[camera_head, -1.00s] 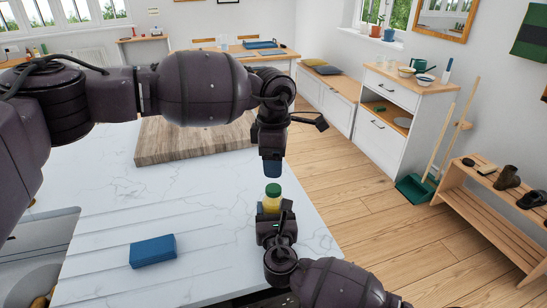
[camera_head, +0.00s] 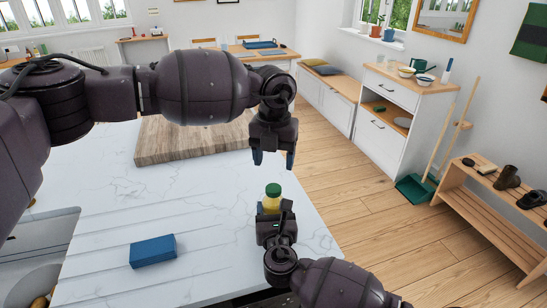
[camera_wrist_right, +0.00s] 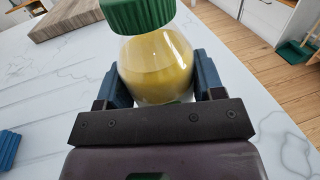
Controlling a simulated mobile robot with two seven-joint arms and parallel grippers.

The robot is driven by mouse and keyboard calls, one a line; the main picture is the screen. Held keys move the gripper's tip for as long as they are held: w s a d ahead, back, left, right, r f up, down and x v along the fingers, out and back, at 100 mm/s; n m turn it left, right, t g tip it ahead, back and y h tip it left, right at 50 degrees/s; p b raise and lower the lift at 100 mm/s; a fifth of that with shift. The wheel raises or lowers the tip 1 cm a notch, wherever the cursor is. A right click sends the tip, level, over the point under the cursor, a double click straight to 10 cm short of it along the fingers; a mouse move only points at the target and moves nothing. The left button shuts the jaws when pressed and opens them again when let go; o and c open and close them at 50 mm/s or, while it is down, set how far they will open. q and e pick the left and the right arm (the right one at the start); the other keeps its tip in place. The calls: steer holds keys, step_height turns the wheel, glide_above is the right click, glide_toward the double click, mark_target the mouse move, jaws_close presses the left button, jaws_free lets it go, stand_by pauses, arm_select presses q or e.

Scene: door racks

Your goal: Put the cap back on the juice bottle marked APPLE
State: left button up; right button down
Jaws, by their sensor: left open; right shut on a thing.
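The juice bottle (camera_head: 271,205) holds yellow juice and stands upright near the right edge of the counter. A green cap (camera_head: 273,189) sits on top of it. In the right wrist view the bottle (camera_wrist_right: 155,65) is between the blue fingers of my right gripper (camera_wrist_right: 162,80), which is shut on it. The ribbed green cap (camera_wrist_right: 138,14) is cut off by the top edge there. No label marking is readable. My left gripper (camera_head: 273,158) is open and empty, fingers pointing down, above the cap and apart from it.
A blue block (camera_head: 153,251) lies on the white marble counter (camera_head: 110,210), left of the bottle. A wooden board (camera_head: 170,145) lies at the counter's back. A sink (camera_head: 38,245) is at the left. The counter between the block and bottle is clear.

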mark_target(273, 187)
arm_select(q)
steer(key=n, duration=0.5)
steer(key=shift+n, duration=0.3)
steer(key=n, duration=0.5)
steer(key=shift+f, duration=0.1)
steer(key=shift+f, duration=3.95)
steer(key=c, duration=1)
